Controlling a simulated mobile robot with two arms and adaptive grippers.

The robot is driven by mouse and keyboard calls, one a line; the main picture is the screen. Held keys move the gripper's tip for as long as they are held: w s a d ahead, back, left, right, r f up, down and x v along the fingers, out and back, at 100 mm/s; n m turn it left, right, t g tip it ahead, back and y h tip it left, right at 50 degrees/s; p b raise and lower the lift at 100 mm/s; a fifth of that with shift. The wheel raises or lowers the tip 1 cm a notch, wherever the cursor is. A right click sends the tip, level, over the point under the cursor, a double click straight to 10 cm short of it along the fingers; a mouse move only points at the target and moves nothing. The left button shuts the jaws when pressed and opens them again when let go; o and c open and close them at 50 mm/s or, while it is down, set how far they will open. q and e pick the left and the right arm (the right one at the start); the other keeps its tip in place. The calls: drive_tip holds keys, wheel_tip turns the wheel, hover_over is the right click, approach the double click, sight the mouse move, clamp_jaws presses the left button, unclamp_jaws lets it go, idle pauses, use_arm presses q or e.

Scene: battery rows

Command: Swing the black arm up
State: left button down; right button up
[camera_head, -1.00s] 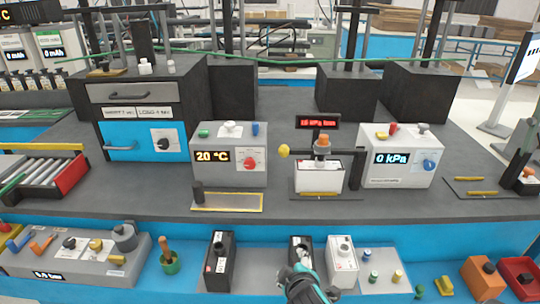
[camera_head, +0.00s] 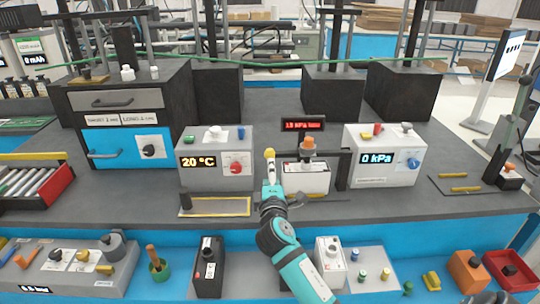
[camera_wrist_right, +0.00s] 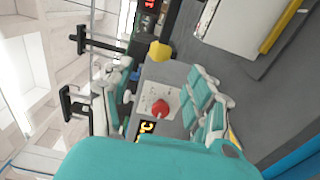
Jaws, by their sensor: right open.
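The black arm (camera_head: 326,155) lies level across the top of a white battery-like block (camera_head: 306,178), from a black post at its right to a yellow knob (camera_head: 270,153) at its left end. An orange-topped fitting (camera_head: 308,144) sits on it above the block. My right gripper (camera_head: 270,185) reaches up from the front and is open, its fingertips close to the knob. In the right wrist view the knob (camera_wrist_right: 160,51) shows just beyond and between the open fingers (camera_wrist_right: 164,78); contact cannot be made out. My left gripper is not in view.
A grey box reading 20 °C (camera_head: 214,160) stands left of the gripper, and a 0 kPa box (camera_head: 383,157) right of the post. A red display (camera_head: 303,125) stands behind the arm. A yellow-edged tray (camera_head: 222,207) lies front left. Batteries and caps fill the lower shelf.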

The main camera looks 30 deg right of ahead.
sight(270, 157)
drive_tip(key=x, duration=0.9)
drive_tip(key=shift+w+d, duration=0.15)
drive_tip(key=shift+w, duration=0.15)
drive_tip(key=shift+c, duration=0.3)
clamp_jaws()
